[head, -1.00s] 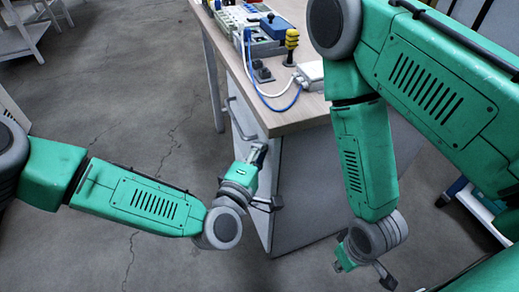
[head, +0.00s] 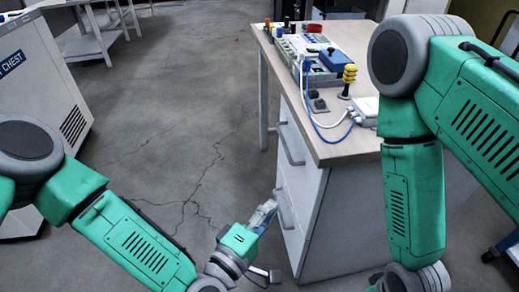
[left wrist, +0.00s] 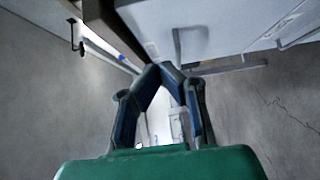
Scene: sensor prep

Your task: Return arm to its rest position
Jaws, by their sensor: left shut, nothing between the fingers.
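My left arm comes in from the left in the head view and reaches low in front of the workbench. Its gripper (head: 268,210) is shut and empty, beside the drawer front of the bench. In the left wrist view the fingertips (left wrist: 160,70) meet with nothing between them. My right arm hangs down at the right of the head view, in front of the bench's right side. Its gripper is almost wholly below the bottom edge, so its fingers do not show.
The workbench (head: 345,150) has drawers with handles and carries a device with a blue box (head: 334,60), cables and a yellow-black stack (head: 349,75). A white chest (head: 45,110) stands at left, a white table (head: 90,40) farther back. The floor between is clear.

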